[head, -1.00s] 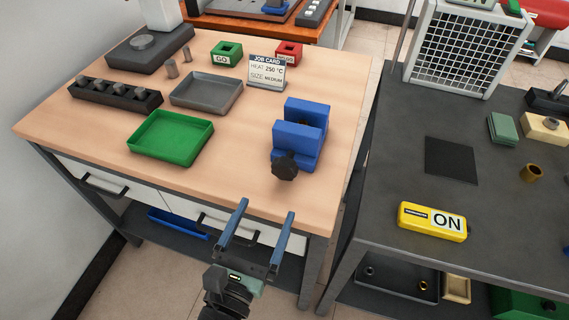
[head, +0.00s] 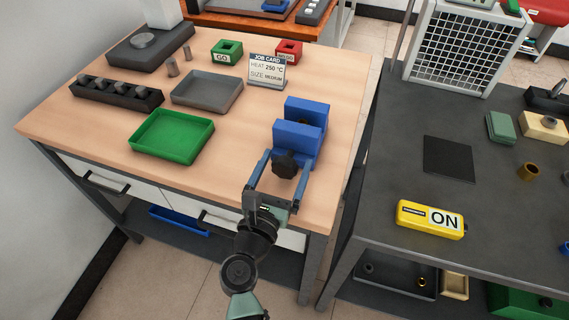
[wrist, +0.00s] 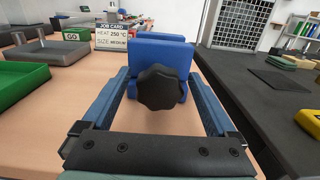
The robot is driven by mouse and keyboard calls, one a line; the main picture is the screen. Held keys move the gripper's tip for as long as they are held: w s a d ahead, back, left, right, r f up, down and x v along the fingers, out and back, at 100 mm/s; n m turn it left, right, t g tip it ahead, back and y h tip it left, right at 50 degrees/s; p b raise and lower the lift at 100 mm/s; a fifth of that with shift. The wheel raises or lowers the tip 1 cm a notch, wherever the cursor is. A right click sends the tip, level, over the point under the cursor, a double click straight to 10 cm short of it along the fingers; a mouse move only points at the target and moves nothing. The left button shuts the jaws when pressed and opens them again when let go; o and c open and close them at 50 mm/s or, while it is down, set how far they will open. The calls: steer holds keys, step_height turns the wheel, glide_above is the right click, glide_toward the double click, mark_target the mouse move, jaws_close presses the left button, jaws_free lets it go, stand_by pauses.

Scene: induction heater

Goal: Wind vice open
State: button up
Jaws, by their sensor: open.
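The blue vice (head: 299,139) stands near the right front edge of the wooden bench, with a gap between its two blue jaws in the head view. Its black lobed knob (head: 286,165) faces the front; it also shows in the middle of the wrist view (wrist: 162,88). My gripper (head: 281,162) is open, with one finger on each side of the knob. In the wrist view the fingers stand clear of the knob on both sides, and nothing is held. The knob hides part of the vice behind it in the wrist view.
Left of the vice are a green tray (head: 172,152), a grey tray (head: 206,106) and a job card stand (head: 267,71). A dark table (head: 400,150) with a yellow ON box (head: 431,219) stands to the right, across a gap. The wood just left of the vice is clear.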

steer(key=c, duration=1.3)
steer(key=shift+c, duration=0.2)
steer(key=shift+n+p, duration=0.3)
steer(key=n+p, duration=0.3)
steer(key=n, duration=0.1)
steer(key=shift+a+r, duration=0.1)
steer(key=shift+a, duration=0.05)
steer(key=n+p, duration=0.3)
steer(key=n, duration=0.3)
steer(key=shift+a+n+p, duration=0.1)
steer(key=shift+n+p, duration=0.3)
steer(key=n+p, duration=0.1)
steer(key=n, duration=0.1)
steer(key=n+p, duration=0.1)
steer(key=n, duration=0.1)
steer(key=shift+f+n, duration=0.2)
steer(key=shift+n, duration=0.1)
steer(key=n+p, duration=0.2)
steer(key=n, duration=0.2)
steer(key=shift+f+n, duration=0.15)
steer(key=shift+n, duration=0.15)
steer(key=n+p, duration=0.1)
steer(key=n, duration=0.3)
steer(key=shift+f+p, duration=0.1)
steer(key=shift+p, duration=0.3)
steer(key=n+p, duration=0.1)
steer(key=n, duration=0.4)
steer(key=shift+f, duration=0.15)
